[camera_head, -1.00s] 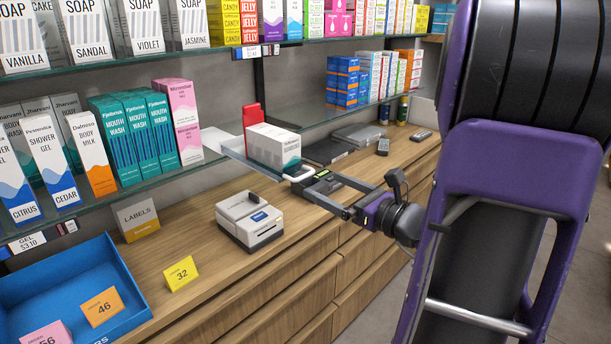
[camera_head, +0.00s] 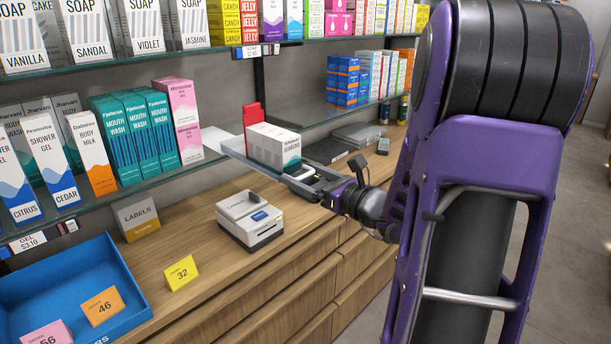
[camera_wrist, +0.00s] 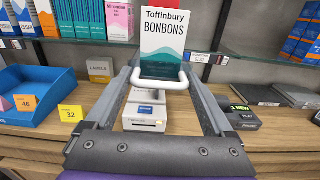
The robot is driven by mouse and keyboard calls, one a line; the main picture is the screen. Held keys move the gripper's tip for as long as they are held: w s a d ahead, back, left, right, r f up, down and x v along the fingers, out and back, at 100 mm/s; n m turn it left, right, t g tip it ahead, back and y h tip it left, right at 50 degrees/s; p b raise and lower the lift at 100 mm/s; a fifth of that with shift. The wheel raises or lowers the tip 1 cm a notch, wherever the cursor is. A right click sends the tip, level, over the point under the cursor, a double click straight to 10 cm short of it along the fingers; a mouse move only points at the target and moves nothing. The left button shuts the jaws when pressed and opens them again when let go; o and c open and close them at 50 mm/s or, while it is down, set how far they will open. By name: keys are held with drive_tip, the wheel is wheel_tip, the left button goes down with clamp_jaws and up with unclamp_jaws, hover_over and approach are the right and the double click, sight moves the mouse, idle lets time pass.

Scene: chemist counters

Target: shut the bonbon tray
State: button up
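The bonbon tray (camera_head: 232,147) is a thin pale pull-out tray that juts from the lower glass shelf. A white box labelled Toffinbury Bonbons (camera_head: 266,140) stands upright on it; the box (camera_wrist: 163,38) faces me in the wrist view. The tray's white bar handle (camera_wrist: 160,82) is in front of the box. My gripper (camera_head: 298,172) is at the tray's front. In the wrist view my gripper (camera_wrist: 161,65) is open, with one finger on each side of the handle. I cannot tell whether it touches the handle or tray.
A label printer (camera_head: 250,220), a yellow 32 card (camera_head: 182,273) and a blue bin (camera_head: 120,318) are on the wooden counter below. Shower gel and mouthwash boxes (camera_head: 135,137) stand left of the tray. Dark flat devices (camera_head: 327,151) lie behind my gripper.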

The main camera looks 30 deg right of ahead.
drive_tip(key=shift+d, duration=0.15)
clamp_jaws()
drive_tip(key=shift+w, duration=0.15)
drive_tip(key=b, duration=0.4)
approach(237, 140)
drive_tip(key=x, duration=0.3)
drive_tip(key=shift+f, duration=0.25)
drive_tip(key=shift+w+a, duration=0.3)
drive_tip(key=shift+w, duration=0.3)
drive_tip(key=shift+r, duration=0.2)
